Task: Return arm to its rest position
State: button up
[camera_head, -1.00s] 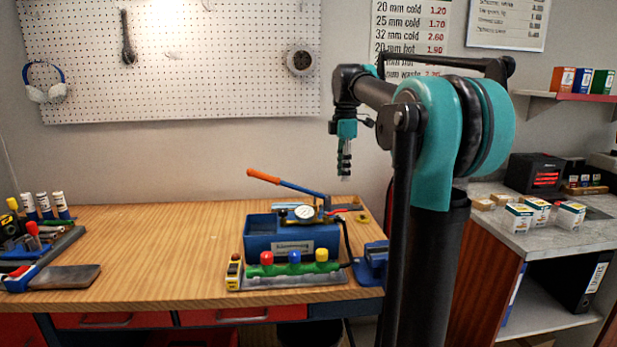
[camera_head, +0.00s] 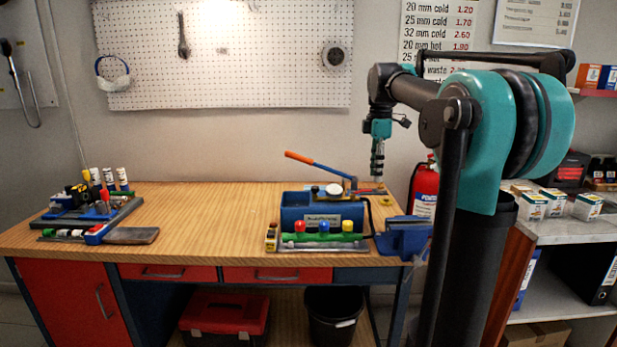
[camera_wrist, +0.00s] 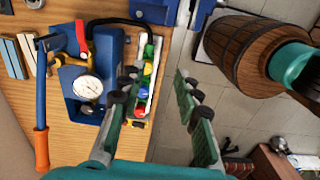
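My gripper (camera_head: 377,165) hangs pointing down from my folded arm, above and behind the right end of the wooden workbench (camera_head: 200,215). In the wrist view my gripper (camera_wrist: 160,108) has its two green fingers spread apart with nothing between them, so it is open and empty. Below it in that view lie the blue test pump (camera_wrist: 105,75) with a round gauge and orange-handled lever, and a manifold with red, blue and yellow caps (camera_wrist: 148,75). The gripper touches neither.
A blue vise (camera_head: 405,235) sits at the bench's right corner. A red fire extinguisher (camera_head: 424,190) stands behind it. Tools and tubes (camera_head: 95,200) fill the bench's left end. The middle of the bench is clear. A grey counter (camera_head: 560,232) with small boxes is at right.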

jog(key=s+f+m+t, duration=0.2)
jog(key=s+f+m, duration=0.6)
jog(key=s+f, duration=0.5)
jog(key=s+f+m+t, duration=0.2)
jog(key=s+f+m, duration=0.7)
jog(key=f, duration=1.1)
jog(key=s, duration=0.3)
jog(key=shift+s+a+f+m, duration=0.2)
jog(key=shift+s+a+m, duration=0.1)
jog(key=shift+s+a, duration=0.05)
